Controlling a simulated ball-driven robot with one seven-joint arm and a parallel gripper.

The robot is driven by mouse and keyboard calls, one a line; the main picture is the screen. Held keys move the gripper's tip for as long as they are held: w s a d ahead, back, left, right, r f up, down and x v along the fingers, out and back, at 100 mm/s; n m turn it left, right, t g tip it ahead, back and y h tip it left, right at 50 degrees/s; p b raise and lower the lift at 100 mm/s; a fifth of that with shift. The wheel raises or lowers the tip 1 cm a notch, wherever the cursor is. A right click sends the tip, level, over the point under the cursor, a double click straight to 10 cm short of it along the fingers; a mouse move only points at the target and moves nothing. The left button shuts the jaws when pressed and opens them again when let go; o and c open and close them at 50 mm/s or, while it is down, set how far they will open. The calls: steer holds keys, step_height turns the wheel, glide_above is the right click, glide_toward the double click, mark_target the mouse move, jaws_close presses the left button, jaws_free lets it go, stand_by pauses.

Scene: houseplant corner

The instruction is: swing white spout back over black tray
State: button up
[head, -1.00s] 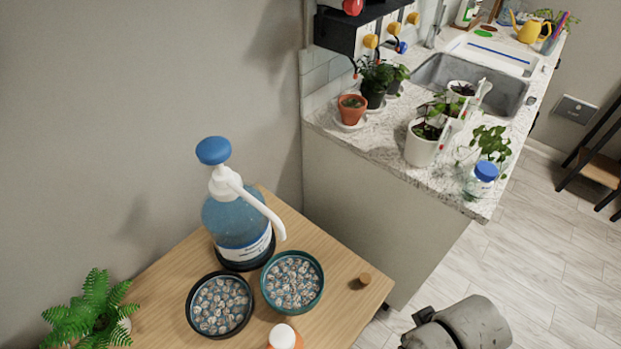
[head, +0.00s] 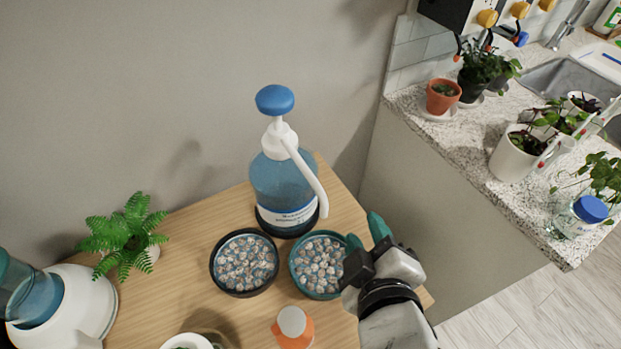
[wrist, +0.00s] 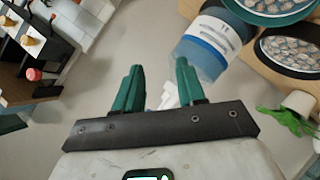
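The clear blue bottle (head: 284,180) stands at the back of the wooden table, with a blue pump knob (head: 275,99) on top. Its white spout (head: 306,176) slants down to the right, its tip at the bottle's right side, behind the teal tray (head: 296,278) and not over the black tray (head: 214,270). Both trays hold pale round pieces. My gripper (head: 363,226) is open and empty, right of the spout and apart from it. In the wrist view, the bottle (wrist: 208,45) lies beyond the teal fingers, with part of the white pump (wrist: 168,96) between them.
An orange bottle with a white cap (head: 293,323) stands in front of the trays. A fern (head: 125,237) and a white appliance (head: 75,308) are at left. A counter (head: 480,190) with potted plants is at right. The air left of the bottle is clear.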

mark_target(311, 183)
steer(key=s+a+r+n+t+y, duration=0.1)
steer(key=a+r+n+t+y, duration=0.15)
steer(key=a+r, duration=0.35)
steer(key=shift+n+g, duration=0.25)
steer(key=x, duration=1)
steer(key=shift+w+a+f, duration=0.1)
steer(key=shift+a+f, duration=0.2)
steer(key=shift+f, duration=0.1)
jaws_close()
